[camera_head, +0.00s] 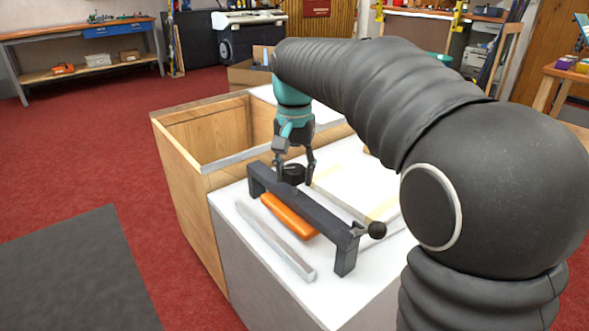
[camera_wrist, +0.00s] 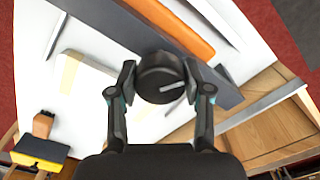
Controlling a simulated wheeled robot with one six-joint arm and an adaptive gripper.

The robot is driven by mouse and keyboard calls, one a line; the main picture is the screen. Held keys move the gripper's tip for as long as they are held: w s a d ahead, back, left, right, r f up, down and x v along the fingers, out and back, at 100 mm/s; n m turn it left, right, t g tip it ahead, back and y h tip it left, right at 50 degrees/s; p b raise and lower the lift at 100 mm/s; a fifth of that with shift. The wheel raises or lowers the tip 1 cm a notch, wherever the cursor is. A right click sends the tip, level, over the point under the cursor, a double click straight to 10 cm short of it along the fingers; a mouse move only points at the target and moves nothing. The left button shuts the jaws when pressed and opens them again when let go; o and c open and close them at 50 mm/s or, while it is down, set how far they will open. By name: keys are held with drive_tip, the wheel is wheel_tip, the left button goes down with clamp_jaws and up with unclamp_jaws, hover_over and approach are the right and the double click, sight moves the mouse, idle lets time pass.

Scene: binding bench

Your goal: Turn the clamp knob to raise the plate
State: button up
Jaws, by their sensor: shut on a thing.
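The clamp knob (camera_wrist: 160,78) is black and round with a pale line on its top. My gripper (camera_head: 294,172) reaches down from above with a finger on each side of the knob. In the wrist view my gripper (camera_wrist: 160,82) is shut on it. An orange plate or block (camera_head: 289,216) lies low under the crossbar; it also shows in the wrist view (camera_wrist: 175,27). Whether it touches the white surface is hard to tell.
A bar with a black ball end (camera_head: 376,230) sticks out at the clamp's right end. A pale metal strip (camera_head: 275,241) lies in front of the clamp. An open wooden bin (camera_head: 185,190) adjoins the white bench top (camera_head: 330,277). A yellow-and-black tool (camera_wrist: 40,152) lies nearby.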

sight(295, 168)
drive_tip(key=shift+f, duration=0.2)
drive_tip(key=o, duration=1.2)
drive_tip(key=shift+c, duration=0.2)
drive_tip(key=shift+r, duration=0.1)
drive_tip(key=shift+r, duration=0.1)
wheel_tip(295, 168, up, 12)
